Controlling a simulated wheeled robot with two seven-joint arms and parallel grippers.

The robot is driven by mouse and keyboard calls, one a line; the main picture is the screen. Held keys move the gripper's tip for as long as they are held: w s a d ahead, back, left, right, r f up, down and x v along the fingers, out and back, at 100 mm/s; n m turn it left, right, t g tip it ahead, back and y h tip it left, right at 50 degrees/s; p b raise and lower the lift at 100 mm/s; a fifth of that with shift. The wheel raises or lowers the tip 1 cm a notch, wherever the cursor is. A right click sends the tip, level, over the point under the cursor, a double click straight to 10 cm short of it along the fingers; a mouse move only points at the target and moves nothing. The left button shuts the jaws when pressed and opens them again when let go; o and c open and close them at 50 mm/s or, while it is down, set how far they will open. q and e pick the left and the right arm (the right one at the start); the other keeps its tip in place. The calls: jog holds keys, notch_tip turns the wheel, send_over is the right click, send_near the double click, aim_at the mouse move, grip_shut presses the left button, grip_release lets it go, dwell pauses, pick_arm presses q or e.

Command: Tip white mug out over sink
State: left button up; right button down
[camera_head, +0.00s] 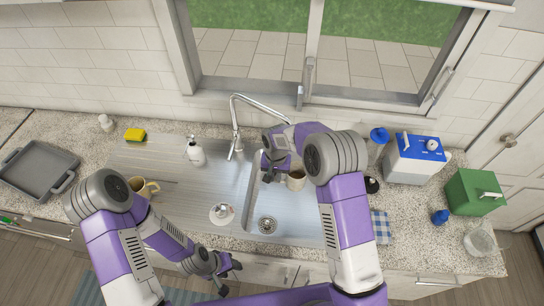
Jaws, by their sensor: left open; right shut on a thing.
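A cream-white mug (296,182) is over the right part of the sink basin (258,205), its opening facing up toward the camera. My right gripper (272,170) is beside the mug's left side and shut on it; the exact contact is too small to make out. Whether the mug is tilted, and what is in it, I cannot tell. My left gripper (229,272) is open and empty, low in front of the counter edge. The round drain (267,225) shows at the near end of the basin.
The faucet (236,140) rises behind the basin, close to my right gripper. A soap bottle (195,153), a yellow sponge (135,135), a tan mug (150,187) and a small white-and-metal item (222,213) stand left. A blue-lidded container (414,160) and a green box (475,191) stand right.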

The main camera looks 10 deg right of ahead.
jog(key=shift+w+r, duration=0.1)
jog(key=s+d+f+t+y+b, duration=0.1)
jog(key=s+t+y+b, duration=0.2)
jog(key=t+b, duration=0.6)
jog(key=s+d+f+t+y+b, duration=0.2)
jog(key=s+t+y+b, duration=0.2)
jog(key=b, duration=2.7)
jog(key=t+y, duration=0.3)
jog(key=t, duration=0.2)
jog(key=shift+d+f+t+b, duration=0.25)
jog(key=shift+f+t+b, duration=0.05)
jog(key=shift+b, duration=0.05)
